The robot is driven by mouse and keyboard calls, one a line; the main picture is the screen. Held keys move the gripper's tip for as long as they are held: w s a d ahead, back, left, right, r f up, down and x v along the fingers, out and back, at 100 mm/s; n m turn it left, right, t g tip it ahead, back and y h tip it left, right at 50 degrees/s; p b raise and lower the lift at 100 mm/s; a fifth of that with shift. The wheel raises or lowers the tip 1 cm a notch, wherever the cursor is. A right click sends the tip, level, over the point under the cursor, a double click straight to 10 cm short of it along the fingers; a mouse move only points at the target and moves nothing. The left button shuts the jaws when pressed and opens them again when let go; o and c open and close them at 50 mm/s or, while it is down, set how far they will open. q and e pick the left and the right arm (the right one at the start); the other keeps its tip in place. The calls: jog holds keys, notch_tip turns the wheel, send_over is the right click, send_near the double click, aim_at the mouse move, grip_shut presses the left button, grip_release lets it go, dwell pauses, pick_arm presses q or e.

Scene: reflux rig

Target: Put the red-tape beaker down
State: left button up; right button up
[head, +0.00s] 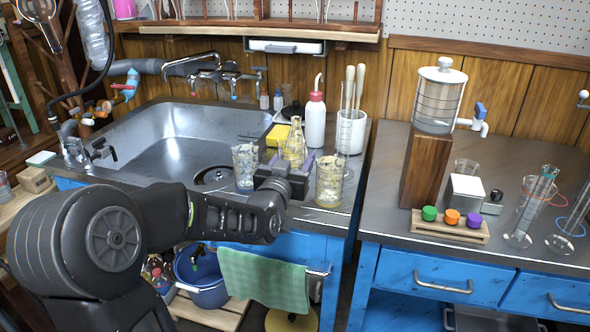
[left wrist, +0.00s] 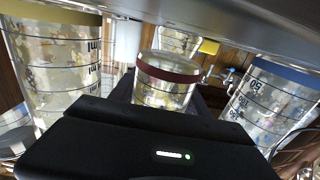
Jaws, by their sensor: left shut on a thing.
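The red-tape beaker (left wrist: 163,83), clear glass with a dark red band, sits between the fingers of my left gripper in the left wrist view, where the scene appears upside down. In the head view my left gripper (head: 289,163) is at the sink unit's front counter, and its body hides most of the red-tape beaker. It is shut on this beaker. I cannot tell whether the beaker's base touches the counter. A blue-tape beaker (head: 246,168) stands close on the left and a yellow-tape beaker (head: 329,182) close on the right. My right gripper is out of view.
A yellow sponge (head: 277,135), a red-capped wash bottle (head: 315,118) and a holder with brushes (head: 350,131) are farther back. The sink (head: 175,130) lies to the left. There is little free room between the beakers.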

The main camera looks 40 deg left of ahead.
pick_arm(q)
jog(key=shift+f, duration=1.15)
jog(key=shift+f+b, duration=0.2)
jog(key=shift+b, duration=0.2)
jog(key=o, duration=1.5)
jog(key=shift+r, duration=0.1)
